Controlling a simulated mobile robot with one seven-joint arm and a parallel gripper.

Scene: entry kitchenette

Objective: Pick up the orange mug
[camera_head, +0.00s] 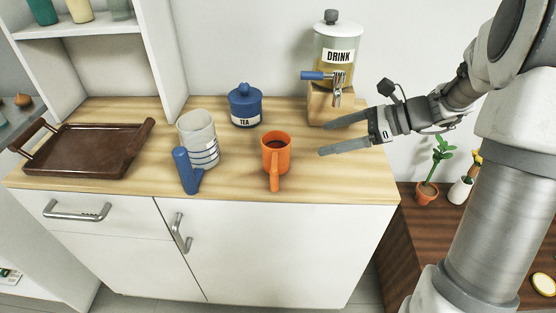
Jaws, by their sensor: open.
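The orange mug (285,160) stands upright on the light wooden counter (325,180). Its handle points toward the front edge, and something dark shows inside it. My gripper (322,140) reaches in from the right, its two fingers pointing left toward the mug. The gripper is open and empty, with a gap between the fingertips and the mug.
A white mug with a blue handle (201,135) stands left of the orange mug. A blue TEA jar (246,105) is behind. A DRINK dispenser (337,55) on a wooden stand is behind my gripper. A brown tray (85,150) lies at the left.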

